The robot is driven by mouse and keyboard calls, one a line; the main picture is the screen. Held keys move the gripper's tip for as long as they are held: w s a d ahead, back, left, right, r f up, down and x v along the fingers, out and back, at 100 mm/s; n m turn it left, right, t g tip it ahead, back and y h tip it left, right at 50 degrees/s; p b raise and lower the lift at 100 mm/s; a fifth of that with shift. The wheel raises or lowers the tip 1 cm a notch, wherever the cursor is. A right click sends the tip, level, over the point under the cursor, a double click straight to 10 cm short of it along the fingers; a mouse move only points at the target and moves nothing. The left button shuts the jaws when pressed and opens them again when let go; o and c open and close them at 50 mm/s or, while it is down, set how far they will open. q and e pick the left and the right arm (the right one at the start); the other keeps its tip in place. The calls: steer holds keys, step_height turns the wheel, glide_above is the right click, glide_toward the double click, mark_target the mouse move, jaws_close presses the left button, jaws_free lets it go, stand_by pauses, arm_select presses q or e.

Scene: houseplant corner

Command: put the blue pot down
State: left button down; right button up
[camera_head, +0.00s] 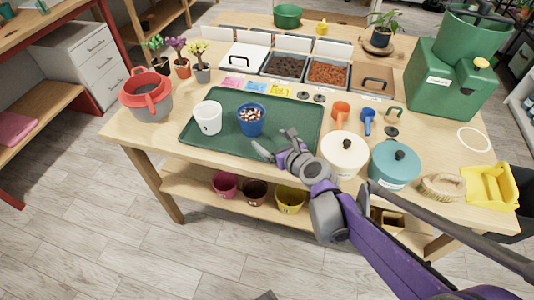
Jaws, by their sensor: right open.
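The blue pot (251,125) stands upright on the dark green mat (300,108) on the table, with brown and white lumps visible inside it. My right gripper (273,141) is just in front and to the right of the pot, with its fingers spread apart and nothing between them. A small gap seems to show between the gripper and the pot. My left gripper is not in view.
A white pot (207,117) stands left of the blue pot. A cream lidded pot (344,153) and a teal lidded pot (394,165) stand right of my gripper. A red and grey bucket (148,99) is at the left edge. The mat's front left is clear.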

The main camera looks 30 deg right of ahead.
steer(key=s+a+f+n+g+y, duration=0.2)
steer(key=s+a+n, duration=0.3)
steer(key=n, duration=0.5)
steer(key=s+a+f+n+g+y, duration=0.1)
steer(key=s+a+f+n+g, duration=0.2)
steer(key=a+n, duration=0.6)
steer(key=s+f+n+g+h, duration=0.1)
steer(key=s+f+n+g, duration=0.2)
steer(key=s+n, duration=0.7)
steer(key=n, duration=0.8)
steer(key=shift+s+f+g+h, duration=0.15)
steer(key=shift+s+g+h, duration=0.25)
